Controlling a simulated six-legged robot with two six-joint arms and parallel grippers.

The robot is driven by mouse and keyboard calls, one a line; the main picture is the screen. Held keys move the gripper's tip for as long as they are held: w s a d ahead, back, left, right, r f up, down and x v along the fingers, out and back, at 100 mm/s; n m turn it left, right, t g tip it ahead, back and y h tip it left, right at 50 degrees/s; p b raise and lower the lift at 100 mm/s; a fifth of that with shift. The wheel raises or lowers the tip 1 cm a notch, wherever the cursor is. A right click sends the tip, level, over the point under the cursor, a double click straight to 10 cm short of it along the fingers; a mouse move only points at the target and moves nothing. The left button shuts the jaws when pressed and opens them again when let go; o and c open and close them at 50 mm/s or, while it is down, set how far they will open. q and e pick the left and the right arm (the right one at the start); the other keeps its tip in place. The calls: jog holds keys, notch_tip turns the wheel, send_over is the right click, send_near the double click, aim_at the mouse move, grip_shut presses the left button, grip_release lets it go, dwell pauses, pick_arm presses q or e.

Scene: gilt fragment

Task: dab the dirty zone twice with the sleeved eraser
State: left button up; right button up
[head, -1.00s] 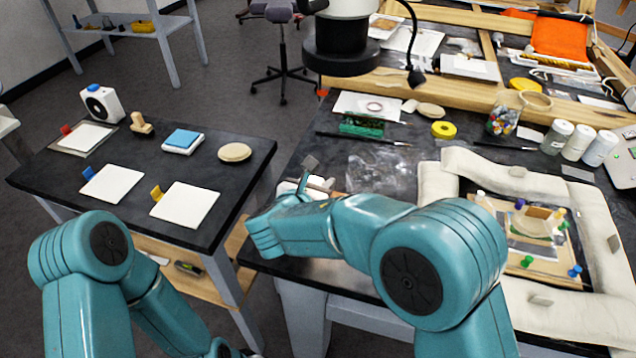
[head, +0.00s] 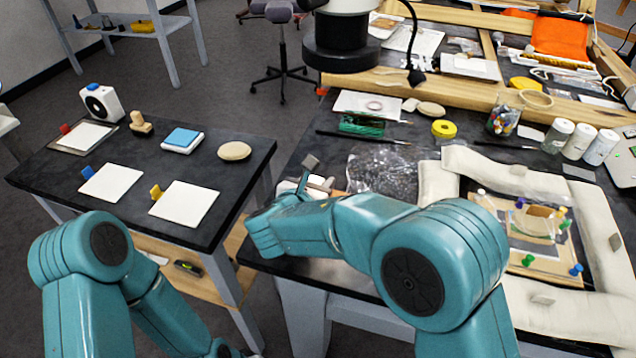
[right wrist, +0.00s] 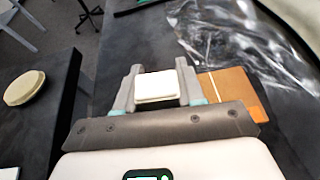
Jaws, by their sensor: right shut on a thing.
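My right gripper (right wrist: 158,70) is shut on a small white block, which looks like the eraser (right wrist: 156,88); no separate sleeve can be made out. In the head view my right gripper (head: 308,176) is at the left edge of the dark worktable, and the eraser is hard to make out there. The pinned fragment (head: 535,218) lies on a tan board inside pale padded bolsters, to the right of my right gripper and well apart from it. I cannot make out the dirty zone on it. My left arm shows at lower left, but its gripper is not visible.
Clear crinkled film (head: 382,172) lies beside my right gripper. A brown flat piece (right wrist: 232,92) is right of the fingers. Pale bolsters (head: 500,170) ring the fragment. Jars (head: 557,136) stand behind. A side table (head: 115,217) with white pads is across a gap.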

jog(key=shift+f, duration=0.15)
dwell(0.4)
jog(key=shift+r+p, duration=2.45)
jog(key=shift+r, duration=1.2)
jog(key=shift+f, duration=0.2)
jog(key=shift+f+b, duration=2.55)
jog(key=shift+f, duration=0.25)
jog(key=shift+f+b, duration=0.6)
jog(key=shift+r+p, duration=2.6)
jog(key=shift+r, duration=1)
